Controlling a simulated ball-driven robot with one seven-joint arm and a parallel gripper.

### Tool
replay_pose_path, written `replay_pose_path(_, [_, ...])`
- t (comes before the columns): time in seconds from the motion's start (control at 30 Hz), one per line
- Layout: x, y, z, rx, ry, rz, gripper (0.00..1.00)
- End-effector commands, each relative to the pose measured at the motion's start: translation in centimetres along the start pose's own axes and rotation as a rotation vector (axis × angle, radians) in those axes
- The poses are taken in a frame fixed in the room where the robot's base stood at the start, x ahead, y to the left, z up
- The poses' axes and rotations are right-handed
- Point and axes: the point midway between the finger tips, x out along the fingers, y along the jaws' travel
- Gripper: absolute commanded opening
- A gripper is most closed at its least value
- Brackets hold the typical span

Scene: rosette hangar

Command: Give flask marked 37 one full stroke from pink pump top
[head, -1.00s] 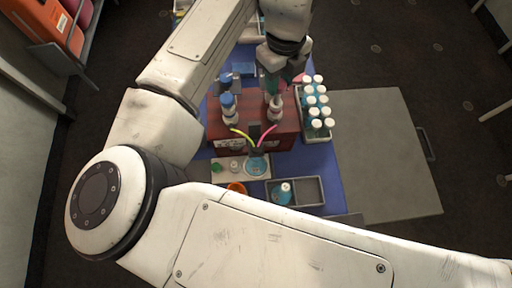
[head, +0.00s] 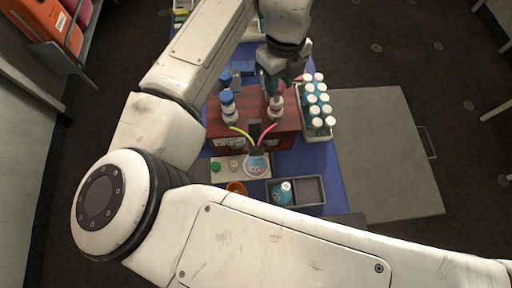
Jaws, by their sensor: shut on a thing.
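My gripper (head: 284,84) is above the wooden pump stand, at the pink pump top (head: 279,89), and is shut on it. The fingers hide much of the top. The pump's white-collared bottle (head: 275,104) stands upright below it. A pink tube (head: 266,131) and a yellow tube lead from the stand's front down towards a small conical flask (head: 257,164) with blue in it. The flask stands upright on a pale board; its mark is too small to read surely. A second flask (head: 282,192) with blue liquid sits in the left compartment of a grey tray.
A blue-topped pump bottle (head: 228,105) stands left in the wooden stand (head: 283,143). A rack (head: 318,135) of several white-capped bottles is close on the right. An orange cup (head: 236,188) is in front; the tray's right compartment (head: 309,190) is empty.

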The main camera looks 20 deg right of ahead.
Motion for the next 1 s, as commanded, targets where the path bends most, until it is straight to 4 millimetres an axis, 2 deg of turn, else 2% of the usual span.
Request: replay_pose_path(1.0, [1.9, 0.0, 0.0, 0.000, 0.000, 0.001, 0.16])
